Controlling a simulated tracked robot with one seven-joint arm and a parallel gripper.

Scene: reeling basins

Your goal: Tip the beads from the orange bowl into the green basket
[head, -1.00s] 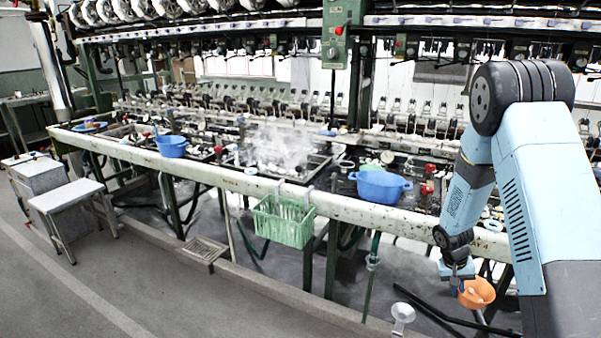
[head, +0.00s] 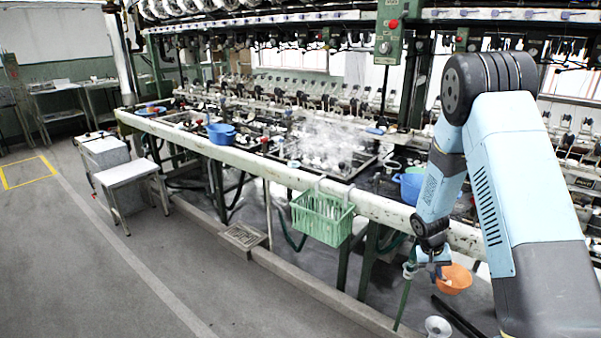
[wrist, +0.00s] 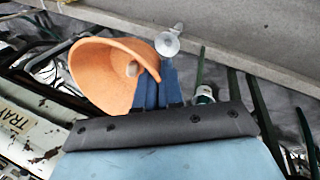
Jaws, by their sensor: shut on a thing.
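The orange bowl (head: 455,279) is held by my gripper (head: 437,271) at the lower right of the head view, in front of and below the long machine bench. In the wrist view the orange bowl (wrist: 108,72) shows at the blue fingers of my gripper (wrist: 158,88), which are shut on its rim. A small pale lump shows inside the bowl; I cannot tell whether it is the beads. The green basket (head: 323,218) hangs from the bench's front edge, left of my gripper in the head view and apart from it.
The bench's front rail (head: 260,167) runs across the view. A blue basin (head: 221,134) stands on it, and another blue basin (head: 407,188) is partly behind my arm. A white stool (head: 130,173) is at left. A silver funnel-like thing (head: 438,326) is near the floor.

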